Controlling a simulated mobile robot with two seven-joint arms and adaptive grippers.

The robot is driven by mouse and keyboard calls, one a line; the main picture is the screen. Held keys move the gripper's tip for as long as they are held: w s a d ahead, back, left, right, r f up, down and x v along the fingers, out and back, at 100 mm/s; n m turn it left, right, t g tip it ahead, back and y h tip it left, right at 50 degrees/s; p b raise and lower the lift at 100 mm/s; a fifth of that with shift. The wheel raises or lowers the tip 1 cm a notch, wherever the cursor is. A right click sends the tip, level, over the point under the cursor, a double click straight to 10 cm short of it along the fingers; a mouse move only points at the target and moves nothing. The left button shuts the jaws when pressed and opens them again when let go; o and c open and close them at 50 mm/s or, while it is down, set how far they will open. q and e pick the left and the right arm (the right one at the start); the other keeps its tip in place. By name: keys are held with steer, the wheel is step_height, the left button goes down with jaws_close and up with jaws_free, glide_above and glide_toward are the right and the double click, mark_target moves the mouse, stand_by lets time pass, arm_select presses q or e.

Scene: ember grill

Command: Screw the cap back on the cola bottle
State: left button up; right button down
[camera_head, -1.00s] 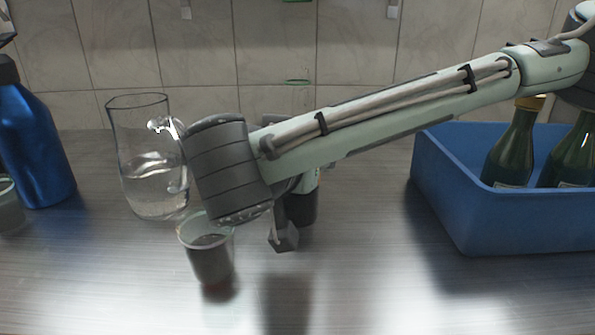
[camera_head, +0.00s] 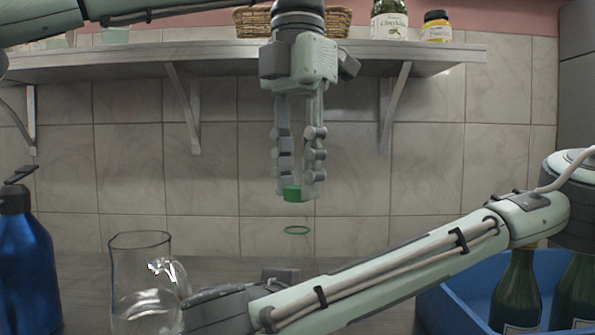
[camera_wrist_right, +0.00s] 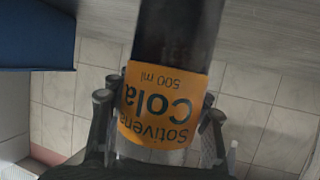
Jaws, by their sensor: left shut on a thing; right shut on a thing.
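My left gripper (camera_head: 298,192) points straight down in the head view and is shut on a green cap (camera_head: 292,194) between its fingertips. A thin green ring (camera_head: 297,230) shows below the cap with a gap between them; the clear bottle neck around it can hardly be made out. The cola bottle (camera_wrist_right: 165,100) has an orange label and dark contents in the right wrist view. My right gripper (camera_wrist_right: 160,125) is shut on it, with fingers on both sides of the label. In the head view my right arm hides most of the bottle.
A glass pitcher of water (camera_head: 145,305) and a blue flask (camera_head: 25,265) stand at left. A blue crate (camera_head: 450,310) with green bottles (camera_head: 518,295) is at right.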

arm_select(q)
steer(key=shift+f, duration=0.9)
steer(key=shift+f, duration=0.55)
